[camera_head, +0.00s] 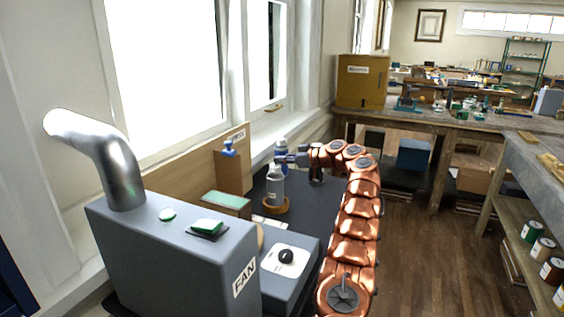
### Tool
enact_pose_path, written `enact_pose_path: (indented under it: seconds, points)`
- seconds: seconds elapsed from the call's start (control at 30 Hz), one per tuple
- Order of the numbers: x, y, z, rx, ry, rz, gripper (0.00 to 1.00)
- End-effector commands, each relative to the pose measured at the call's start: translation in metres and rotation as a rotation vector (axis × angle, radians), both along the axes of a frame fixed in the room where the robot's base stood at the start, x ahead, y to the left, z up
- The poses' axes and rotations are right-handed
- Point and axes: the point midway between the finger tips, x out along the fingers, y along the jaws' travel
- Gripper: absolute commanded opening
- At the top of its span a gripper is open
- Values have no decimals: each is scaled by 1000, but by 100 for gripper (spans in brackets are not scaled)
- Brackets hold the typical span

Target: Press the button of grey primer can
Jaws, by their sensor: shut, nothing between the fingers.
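A grey spray can (276,188), which looks like the grey primer can, stands upright in a round wooden ring (275,206) on the dark bench top. Its label is too small to read. My copper-coloured arm reaches up from the bottom right and bends left at the top. My gripper (281,160) is shut and empty, just above the top of this can. The gripper hides the can's button, and I cannot tell whether it touches it. Another can with a bluish top (281,145) shows partly behind the gripper.
A grey box labelled FAN (180,255), with green buttons and a metal duct (112,160), fills the front left. A lower grey box with a black knob (285,257) adjoins it. A wooden panel with a blue fitting (232,170) stands behind, below the window.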

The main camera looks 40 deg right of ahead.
Motion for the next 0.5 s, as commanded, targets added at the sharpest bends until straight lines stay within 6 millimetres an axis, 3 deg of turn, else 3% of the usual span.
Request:
enact_pose_path:
  seconds: [0.1, 0.5]
  points:
    - [1, 3, 25, -4, -9, 4, 0]
    - [-52, -29, 38, -4, -14, -1, 0]
